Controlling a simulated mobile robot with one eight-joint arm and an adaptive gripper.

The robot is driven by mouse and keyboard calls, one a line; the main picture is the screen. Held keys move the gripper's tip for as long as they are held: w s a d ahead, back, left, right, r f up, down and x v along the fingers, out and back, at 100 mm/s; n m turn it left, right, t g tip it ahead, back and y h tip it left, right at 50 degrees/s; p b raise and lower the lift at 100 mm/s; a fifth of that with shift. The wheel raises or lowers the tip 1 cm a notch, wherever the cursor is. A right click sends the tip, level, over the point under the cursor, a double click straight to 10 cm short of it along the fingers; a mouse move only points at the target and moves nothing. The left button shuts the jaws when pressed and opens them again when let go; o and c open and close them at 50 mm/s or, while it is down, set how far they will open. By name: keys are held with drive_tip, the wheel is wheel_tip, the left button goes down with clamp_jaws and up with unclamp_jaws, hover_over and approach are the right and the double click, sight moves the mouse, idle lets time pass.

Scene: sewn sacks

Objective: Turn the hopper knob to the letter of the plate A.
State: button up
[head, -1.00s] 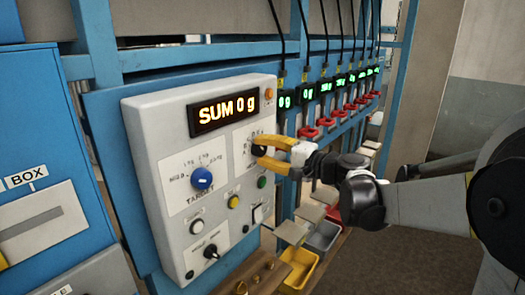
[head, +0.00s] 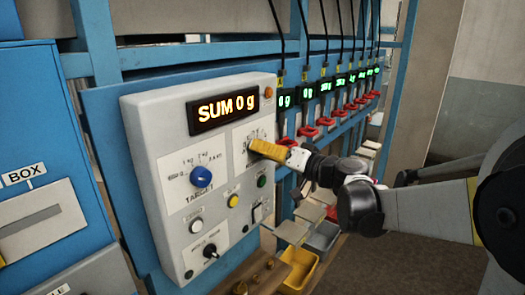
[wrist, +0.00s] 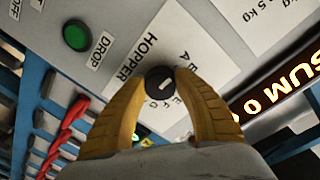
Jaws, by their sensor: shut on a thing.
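The black hopper knob (wrist: 160,86) sits on a white label reading HOPPER (wrist: 137,57). A short pale mark shows on its face. Several small letters ring it, an A among them, partly covered by my fingers; I cannot tell which letter the mark points to. My gripper (wrist: 160,84) is shut on the knob, one yellow finger on each side. In the head view my gripper (head: 251,145) reaches the control panel (head: 152,125) from the right, its fingers lined up one behind the other and hiding the knob. No separate plate A can be made out.
The panel also carries a SUM 0 g display (head: 223,109), a blue TARGET knob (head: 201,177), a green button (head: 262,181), a yellow button (head: 233,201) and a lower black knob (head: 211,251). A row of small displays and red parts runs back at right. A yellow bin (head: 299,271) stands below.

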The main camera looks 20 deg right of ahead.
drive_tip(key=shift+n, duration=0.4)
drive_tip(key=o, duration=1.2)
drive_tip(key=v, duration=1.2)
